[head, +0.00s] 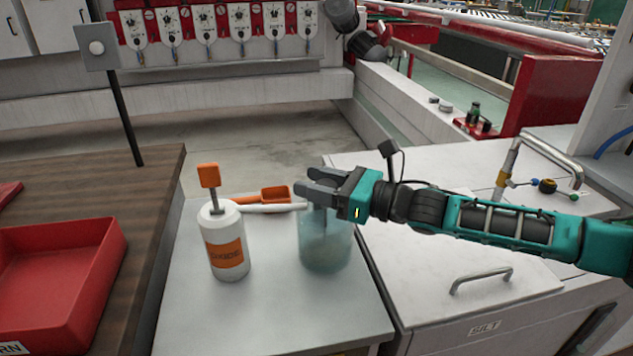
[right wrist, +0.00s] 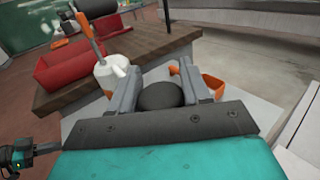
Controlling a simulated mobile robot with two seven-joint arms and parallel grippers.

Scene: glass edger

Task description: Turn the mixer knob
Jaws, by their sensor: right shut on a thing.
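A clear, bluish jar (head: 326,245), seemingly the mixer, stands upright on the light-topped table in the head view. My right gripper (head: 312,182) comes in from the right, level, over the jar's top and hides it. In the right wrist view, a dark round knob (right wrist: 160,96) sits between the two fingers of this gripper (right wrist: 157,80). The fingers are shut on the knob's sides. The knob is hidden in the head view.
A white pump bottle (head: 224,250) with an orange tag and white spout stands left of the jar. An orange scoop (head: 275,193) lies behind. A red bin (head: 60,265) is on the wooden table. A lidded white box with a handle (head: 481,278) is at right.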

